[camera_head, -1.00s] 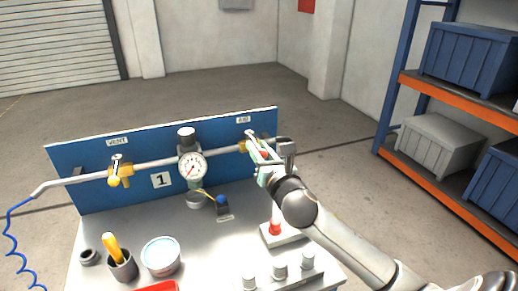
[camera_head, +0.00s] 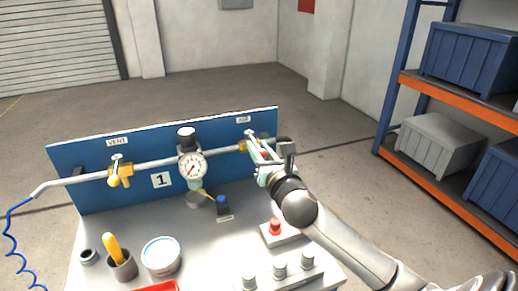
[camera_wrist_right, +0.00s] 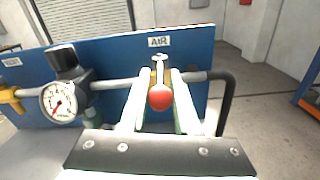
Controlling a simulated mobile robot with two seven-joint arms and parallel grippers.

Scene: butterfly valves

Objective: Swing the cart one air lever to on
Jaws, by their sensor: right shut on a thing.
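The cart's blue panel (camera_head: 90,175) carries a pipe with a gauge (camera_head: 193,166) and a plate marked 1 (camera_head: 161,180). The air valve (camera_head: 243,146) is at the right, under the AIR label (camera_head: 243,119). Its lever has a red knob, which shows in the right wrist view (camera_wrist_right: 160,97) pointing toward the camera. My right gripper (camera_head: 257,150) is at this lever, with its pale fingers on either side of the knob, shut on it. The valve body is partly hidden behind the fingers. My left gripper is not in view.
A vent valve (camera_head: 119,175) is on the left of the pipe. On the cart top stand a cup with a yellow handle (camera_head: 122,266), a round tub (camera_head: 161,256) and a red button box (camera_head: 277,231). A shelf rack (camera_head: 440,95) stands at the right.

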